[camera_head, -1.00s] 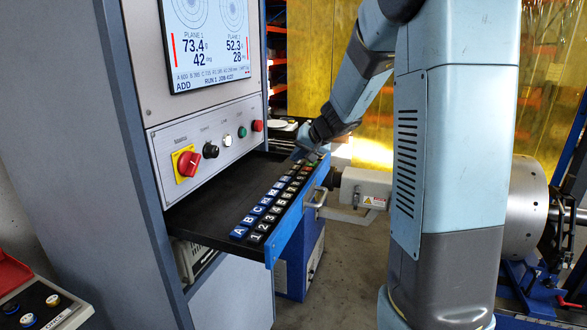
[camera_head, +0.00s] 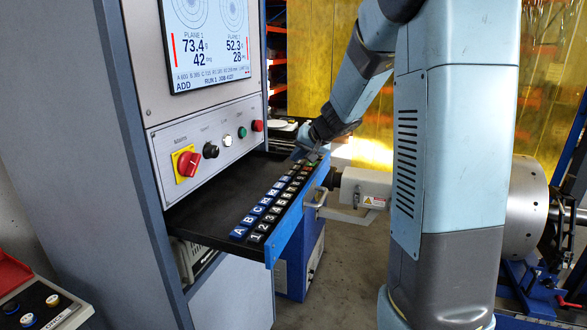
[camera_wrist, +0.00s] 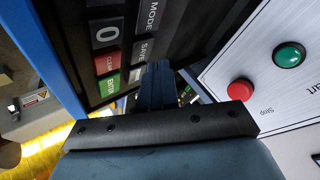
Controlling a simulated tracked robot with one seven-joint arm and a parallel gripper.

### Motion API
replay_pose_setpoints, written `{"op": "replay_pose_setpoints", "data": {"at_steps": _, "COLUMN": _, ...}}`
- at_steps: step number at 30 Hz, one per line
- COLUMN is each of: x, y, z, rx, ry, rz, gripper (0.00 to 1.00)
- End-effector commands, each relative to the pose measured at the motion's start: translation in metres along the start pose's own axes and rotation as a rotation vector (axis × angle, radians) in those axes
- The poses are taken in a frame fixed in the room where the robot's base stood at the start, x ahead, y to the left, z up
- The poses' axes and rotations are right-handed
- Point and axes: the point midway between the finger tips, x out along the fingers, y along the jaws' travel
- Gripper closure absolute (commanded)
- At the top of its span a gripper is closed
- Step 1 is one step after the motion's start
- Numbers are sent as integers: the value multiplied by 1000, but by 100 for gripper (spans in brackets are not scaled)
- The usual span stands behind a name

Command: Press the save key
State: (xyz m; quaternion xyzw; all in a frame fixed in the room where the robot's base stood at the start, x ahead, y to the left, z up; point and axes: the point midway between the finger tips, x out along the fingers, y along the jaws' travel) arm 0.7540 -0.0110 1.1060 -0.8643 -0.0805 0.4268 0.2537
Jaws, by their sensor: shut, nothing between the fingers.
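The save key (camera_wrist: 143,49) is a dark key with white lettering at the far end of the keypad, seen in the wrist view. My gripper (camera_wrist: 156,72) is shut and empty, its fingertips right beside the save key's near edge. I cannot tell whether they touch it. In the head view my gripper (camera_head: 311,153) is low over the far end of the keypad drawer (camera_head: 205,212), and it hides the keys there.
Neighbouring keys are MODE (camera_wrist: 151,14), 0 (camera_wrist: 106,33), a red key (camera_wrist: 106,62) and a green key (camera_wrist: 110,84). The panel beside the drawer carries a red stop button (camera_wrist: 241,89) and a green button (camera_wrist: 289,54). A screen (camera_head: 208,40) stands above.

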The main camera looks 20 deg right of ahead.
Motion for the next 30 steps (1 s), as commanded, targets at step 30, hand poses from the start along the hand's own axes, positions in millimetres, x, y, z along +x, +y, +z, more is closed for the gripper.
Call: {"op": "replay_pose_setpoints", "data": {"at_steps": 30, "x": 6, "y": 6, "z": 6, "rx": 1, "ry": 0, "rz": 0, "gripper": 100}}
